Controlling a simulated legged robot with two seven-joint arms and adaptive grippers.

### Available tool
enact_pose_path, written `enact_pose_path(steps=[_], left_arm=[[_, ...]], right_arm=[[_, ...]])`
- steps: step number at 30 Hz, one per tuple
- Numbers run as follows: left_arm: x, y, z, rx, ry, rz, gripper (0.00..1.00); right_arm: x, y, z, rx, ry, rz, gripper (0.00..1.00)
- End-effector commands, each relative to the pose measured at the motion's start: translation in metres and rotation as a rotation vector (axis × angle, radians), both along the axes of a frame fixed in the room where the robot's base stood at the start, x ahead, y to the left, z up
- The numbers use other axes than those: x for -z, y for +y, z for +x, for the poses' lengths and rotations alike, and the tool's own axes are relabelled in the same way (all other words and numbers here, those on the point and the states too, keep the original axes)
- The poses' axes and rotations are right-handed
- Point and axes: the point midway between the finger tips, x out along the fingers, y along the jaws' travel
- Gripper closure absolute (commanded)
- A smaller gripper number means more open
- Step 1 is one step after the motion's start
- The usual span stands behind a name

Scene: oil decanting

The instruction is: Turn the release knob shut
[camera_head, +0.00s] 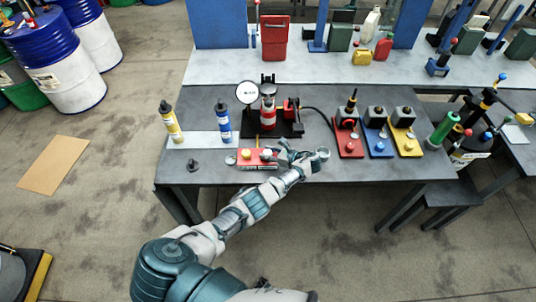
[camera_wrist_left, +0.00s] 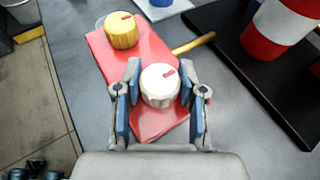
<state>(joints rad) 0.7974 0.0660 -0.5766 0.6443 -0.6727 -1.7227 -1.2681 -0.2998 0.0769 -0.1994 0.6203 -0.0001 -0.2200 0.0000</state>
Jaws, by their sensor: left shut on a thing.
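A red panel (camera_head: 257,166) lies near the front edge of the table and carries two knobs. The yellow knob (camera_wrist_left: 121,30) has a red mark and stands at the panel's far end in the left wrist view. The white ribbed knob (camera_wrist_left: 160,88), also with a red mark, sits between the blue-padded fingers of my left gripper (camera_wrist_left: 160,91), which is shut on it. The left gripper also shows in the head view (camera_head: 278,154), at the panel's right end. The frames do not label which knob is the release knob. My right gripper is not in view.
A brass-coloured lever (camera_wrist_left: 193,44) sticks out beside the panel. Behind it stand a red-and-white cylinder (camera_head: 268,114) on a black base and a round gauge (camera_head: 246,92). Yellow (camera_head: 171,122) and blue (camera_head: 222,122) bottles stand to the left. Red, blue and yellow stations stand to the right.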

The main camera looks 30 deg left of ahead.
Motion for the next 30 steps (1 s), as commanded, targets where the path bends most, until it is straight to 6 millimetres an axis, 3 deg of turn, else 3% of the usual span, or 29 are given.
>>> enact_pose_path(steps=[8, 9, 12, 23, 30], left_arm=[[-0.001, -0.001, 0.001, 0.003, -0.004, -0.001, 0.95], [-0.002, -0.001, 0.001, 0.003, -0.005, -0.001, 0.58], [-0.001, -0.001, 0.001, 0.003, -0.005, -0.001, 0.34], [-0.002, -0.004, 0.001, 0.003, -0.003, 0.0, 0.34], [-0.017, -0.042, 0.001, 0.006, -0.004, -0.002, 0.34]], right_arm=[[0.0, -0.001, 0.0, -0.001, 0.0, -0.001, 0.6], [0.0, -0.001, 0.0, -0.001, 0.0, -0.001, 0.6], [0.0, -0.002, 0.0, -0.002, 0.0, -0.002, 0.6], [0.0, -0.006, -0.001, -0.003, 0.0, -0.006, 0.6], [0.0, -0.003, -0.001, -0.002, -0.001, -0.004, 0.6]])
